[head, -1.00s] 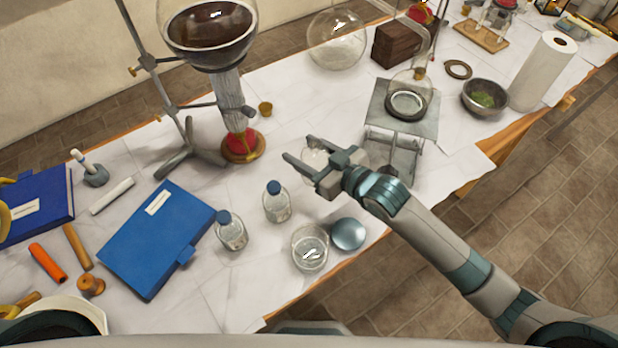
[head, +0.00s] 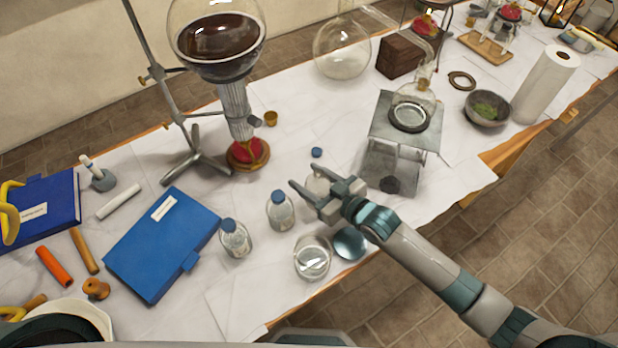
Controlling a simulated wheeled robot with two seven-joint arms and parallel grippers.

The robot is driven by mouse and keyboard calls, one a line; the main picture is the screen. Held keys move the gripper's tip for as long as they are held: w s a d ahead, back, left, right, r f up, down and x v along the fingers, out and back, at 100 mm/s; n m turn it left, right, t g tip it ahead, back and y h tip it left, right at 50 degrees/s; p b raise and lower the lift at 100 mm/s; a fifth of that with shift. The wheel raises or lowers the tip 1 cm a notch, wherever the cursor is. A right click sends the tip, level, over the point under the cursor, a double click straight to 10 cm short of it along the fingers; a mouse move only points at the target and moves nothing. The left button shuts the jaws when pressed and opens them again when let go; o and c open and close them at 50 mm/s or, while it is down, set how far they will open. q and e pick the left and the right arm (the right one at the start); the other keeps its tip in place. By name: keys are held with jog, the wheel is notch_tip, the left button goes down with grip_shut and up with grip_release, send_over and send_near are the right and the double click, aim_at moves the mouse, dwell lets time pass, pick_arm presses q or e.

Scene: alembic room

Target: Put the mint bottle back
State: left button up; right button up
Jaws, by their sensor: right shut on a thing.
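My right gripper (head: 318,197) is shut on a pale, clear rounded thing (head: 318,185), apparently a glass bottle. The fingers hide much of it, and I cannot read any label or tell whether it touches the table. Two similar clear bottles with blue caps stand to the left: one near the gripper (head: 281,212), the other (head: 235,239) beside the blue book. I cannot tell by sight which bottle is mint. My left gripper is not in view.
A glass dish (head: 312,258) and a blue-grey round lid (head: 350,243) sit near the front edge. A metal stand (head: 405,128) with a flask is right of the gripper. The flask stand and burner (head: 247,154) are back left. A blue book (head: 162,245) lies left.

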jog(key=shift+f, duration=0.35)
jog(key=shift+f, duration=0.2)
jog(key=o, duration=1.4)
jog(key=shift+c, duration=0.2)
jog(key=shift+r, duration=0.1)
